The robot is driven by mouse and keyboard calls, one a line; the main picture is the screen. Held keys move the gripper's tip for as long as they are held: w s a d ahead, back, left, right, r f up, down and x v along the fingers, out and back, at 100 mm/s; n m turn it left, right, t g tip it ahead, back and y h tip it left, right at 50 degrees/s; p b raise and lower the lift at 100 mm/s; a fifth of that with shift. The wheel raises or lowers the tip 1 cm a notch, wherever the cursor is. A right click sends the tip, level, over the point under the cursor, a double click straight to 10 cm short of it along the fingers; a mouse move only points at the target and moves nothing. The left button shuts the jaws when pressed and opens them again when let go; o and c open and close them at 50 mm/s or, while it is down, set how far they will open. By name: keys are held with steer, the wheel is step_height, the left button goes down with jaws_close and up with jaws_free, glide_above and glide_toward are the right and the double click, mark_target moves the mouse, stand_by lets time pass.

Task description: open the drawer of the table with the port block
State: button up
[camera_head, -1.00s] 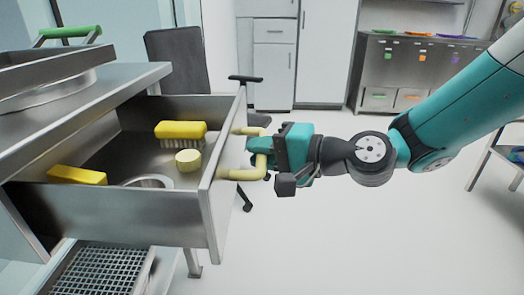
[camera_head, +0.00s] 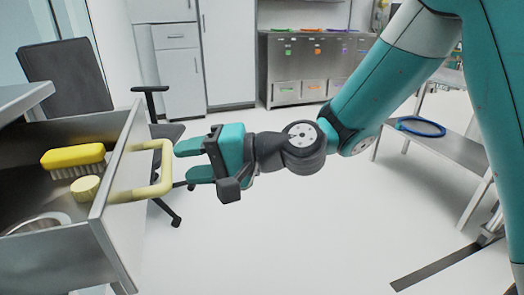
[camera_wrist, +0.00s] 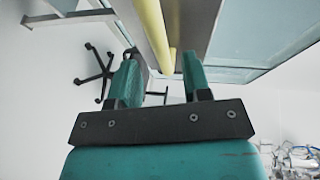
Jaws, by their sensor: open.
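The metal drawer (camera_head: 118,205) is pulled out of the metal table (camera_head: 22,98) at the left. Its front bears a pale yellow bar handle (camera_head: 166,172), which also shows at the top of the wrist view (camera_wrist: 152,28). My gripper (camera_head: 184,161) is open and empty just right of the handle in the head view, its fingertips close to the bar and not closed on it. In the wrist view the open fingers (camera_wrist: 162,72) stand on either side, with the handle ahead of them. I do not see the port block.
The drawer holds a yellow brush (camera_head: 74,158), a pale yellow cylinder (camera_head: 86,188) and a metal bowl (camera_head: 38,224). A dark office chair (camera_head: 66,75) stands behind it. A side table (camera_head: 440,150) with a blue ring is at the right. The floor between is clear.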

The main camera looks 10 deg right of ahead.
steer(key=v, duration=1.2)
steer(key=shift+d+p, duration=0.25)
steer(key=shift+p, duration=0.05)
steer(key=shift+s+r, duration=0.15)
steer(key=s+d+f+n+g+h, duration=0.2)
steer(key=s+n+g+h, duration=0.1)
steer(key=s+n+h, duration=0.3)
steer(key=s+d+f+n+g+h, duration=0.1)
steer(key=s+f+n+g+h, duration=0.1)
steer(key=s+n+h, duration=0.45)
step_height(320, 180, up, 29)
steer(key=s+m+y+p, duration=0.1)
steer(key=m+p, duration=0.1)
steer(key=p, duration=2.6)
steer(key=shift+s+d+m, duration=0.35)
steer(key=shift+s+d, duration=0.05)
steer(key=shift+f+y, duration=0.1)
steer(key=shift+y, duration=0.15)
steer(key=shift+a, duration=0.1)
